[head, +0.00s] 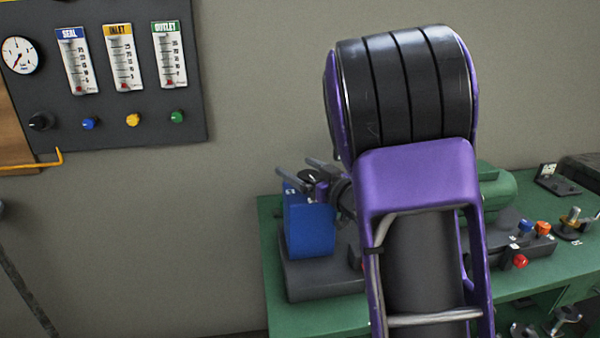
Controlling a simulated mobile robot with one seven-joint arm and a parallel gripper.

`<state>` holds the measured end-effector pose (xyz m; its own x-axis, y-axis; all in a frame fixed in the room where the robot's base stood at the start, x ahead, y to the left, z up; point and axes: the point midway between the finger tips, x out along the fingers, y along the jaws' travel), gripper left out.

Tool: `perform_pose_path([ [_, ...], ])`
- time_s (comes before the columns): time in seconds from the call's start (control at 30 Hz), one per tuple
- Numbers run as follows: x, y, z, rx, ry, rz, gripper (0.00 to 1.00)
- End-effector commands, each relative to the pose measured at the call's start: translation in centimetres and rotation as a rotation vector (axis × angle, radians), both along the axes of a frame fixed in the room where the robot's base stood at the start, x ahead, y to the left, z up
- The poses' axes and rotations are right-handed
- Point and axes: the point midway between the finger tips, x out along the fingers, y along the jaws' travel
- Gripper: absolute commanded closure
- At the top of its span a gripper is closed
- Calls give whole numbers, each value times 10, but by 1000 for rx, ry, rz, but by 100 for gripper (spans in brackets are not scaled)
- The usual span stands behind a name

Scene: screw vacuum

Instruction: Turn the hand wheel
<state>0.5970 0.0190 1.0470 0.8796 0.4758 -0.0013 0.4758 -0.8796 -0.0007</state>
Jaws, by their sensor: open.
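My gripper (296,168) is at the left end of my purple and black arm, with its two grey fingers spread apart and pointing left. It is over the top of a blue block (308,228) on the green bench. A small dark round part (309,174) shows between and behind the fingers at the top of the block. It may be the hand wheel, but I cannot tell for sure. I see nothing held between the fingers, and I cannot tell whether they touch the round part. My arm hides much of the machine behind it.
The blue block stands on a dark grey base (310,280) on the green bench (530,280). A control box (517,255) with blue, orange and red knobs is at right. A gauge panel (110,70) hangs on the wall at upper left.

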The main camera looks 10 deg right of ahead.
Motion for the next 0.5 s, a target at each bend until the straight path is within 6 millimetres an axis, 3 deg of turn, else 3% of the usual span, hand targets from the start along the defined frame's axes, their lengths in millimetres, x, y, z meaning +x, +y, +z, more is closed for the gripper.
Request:
perform_pose_path([
  [0.03,0,0,13,1,-5,-1,5],
  [0.3,0,-1,66,1,-5,-1,5],
  [0.5,0,0,86,-1,0,0,5],
])
